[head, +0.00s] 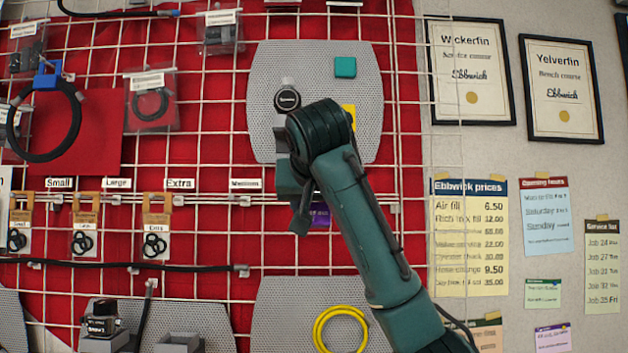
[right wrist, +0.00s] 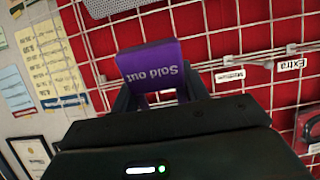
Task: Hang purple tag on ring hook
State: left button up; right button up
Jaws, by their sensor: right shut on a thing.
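My right gripper (head: 303,212) is in front of the grid wall, shut on the purple tag (head: 320,215), which is partly hidden behind it. In the right wrist view the purple tag (right wrist: 152,62) reads "Sold out" upside down, held between the fingers of my right gripper (right wrist: 157,95). The row of ring hooks carries labels. The label that reads Medium (head: 245,184) is just left of my gripper, with no pack seen below it; it also shows in the right wrist view (right wrist: 230,75). The tag appears apart from the hooks. My left gripper is not in view.
Ring packs hang under Small (head: 20,225), Large (head: 86,228) and Extra (head: 156,228). A grey perforated panel (head: 265,75) with a teal block (head: 345,67) and black knob (head: 287,98) is above. A yellow coil (head: 340,330) hangs below. A black hose (head: 130,266) runs lower left.

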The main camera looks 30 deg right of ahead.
jog(key=shift+w+d+p, duration=0.25)
jog(key=shift+w+d, duration=0.05)
jog(key=shift+w, duration=0.25)
jog(key=shift+w+d+p, duration=0.2)
jog(key=shift+w+d, duration=0.1)
jog(key=shift+w, duration=0.2)
pick_arm(q)
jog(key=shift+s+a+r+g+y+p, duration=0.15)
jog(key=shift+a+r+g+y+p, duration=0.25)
jog(key=shift+p, duration=0.65)
pick_arm(e)
jog(key=shift+w+r+x, duration=0.1)
jog(key=shift+r+x, duration=0.05)
jog(key=shift+x, duration=0.75)
jog(key=shift+w+r+x, duration=0.1)
jog(key=shift+r+x, duration=0.1)
jog(key=shift+x, duration=0.7)
jog(key=shift+w+r+x, duration=0.1)
jog(key=shift+r+x, duration=0.05)
jog(key=shift+x, duration=0.75)
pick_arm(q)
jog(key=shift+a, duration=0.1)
pick_arm(e)
jog(key=shift+d, duration=0.1)
jog(key=o, duration=1)
